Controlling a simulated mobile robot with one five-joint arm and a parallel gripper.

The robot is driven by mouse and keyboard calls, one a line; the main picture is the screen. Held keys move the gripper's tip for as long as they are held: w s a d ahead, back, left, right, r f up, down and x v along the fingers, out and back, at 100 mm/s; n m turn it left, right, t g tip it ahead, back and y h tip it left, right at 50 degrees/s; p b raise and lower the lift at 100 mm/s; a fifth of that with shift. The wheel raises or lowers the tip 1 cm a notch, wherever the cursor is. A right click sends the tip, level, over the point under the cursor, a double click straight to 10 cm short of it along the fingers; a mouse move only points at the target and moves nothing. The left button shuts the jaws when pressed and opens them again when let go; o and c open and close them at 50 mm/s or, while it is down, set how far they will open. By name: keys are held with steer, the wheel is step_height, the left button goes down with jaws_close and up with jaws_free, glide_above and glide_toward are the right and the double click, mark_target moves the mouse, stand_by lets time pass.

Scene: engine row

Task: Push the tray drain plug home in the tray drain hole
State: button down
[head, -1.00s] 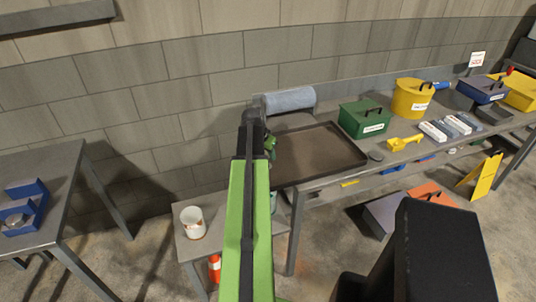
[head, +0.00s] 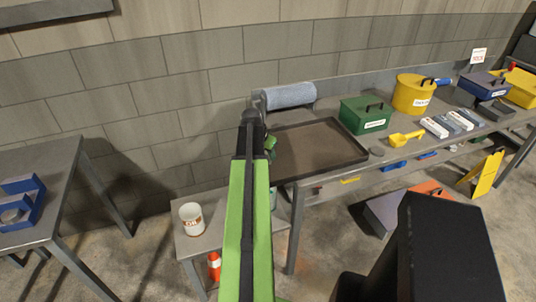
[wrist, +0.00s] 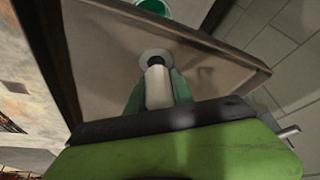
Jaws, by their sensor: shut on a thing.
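The shallow brown tray (head: 325,150) with a dark rim lies on the bench, right of my arm. It fills much of the wrist view too (wrist: 215,75). My gripper (head: 270,145) is at the tray's left side. In the wrist view its green fingers (wrist: 158,90) are shut on the drain plug (wrist: 158,88), a pale body with a dark end. The dark end meets a round light-grey ring (wrist: 153,57) on the tray, which I take for the drain hole. The hole's opening is covered, so I cannot tell how deep the plug sits.
A green box (head: 365,114), a yellow pot (head: 412,93) and a yellow scoop (head: 405,138) are to the right. A white mug (head: 191,218) stands on a low table. A green round rim (wrist: 152,6) shows beyond the tray edge.

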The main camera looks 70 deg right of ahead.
steer(key=shift+f, duration=0.2)
steer(key=c, duration=1)
jaws_free()
steer(key=shift+c, duration=0.2)
steer(key=p+v, duration=1.6)
steer(key=v, duration=0.1)
steer(key=shift+r, duration=0.25)
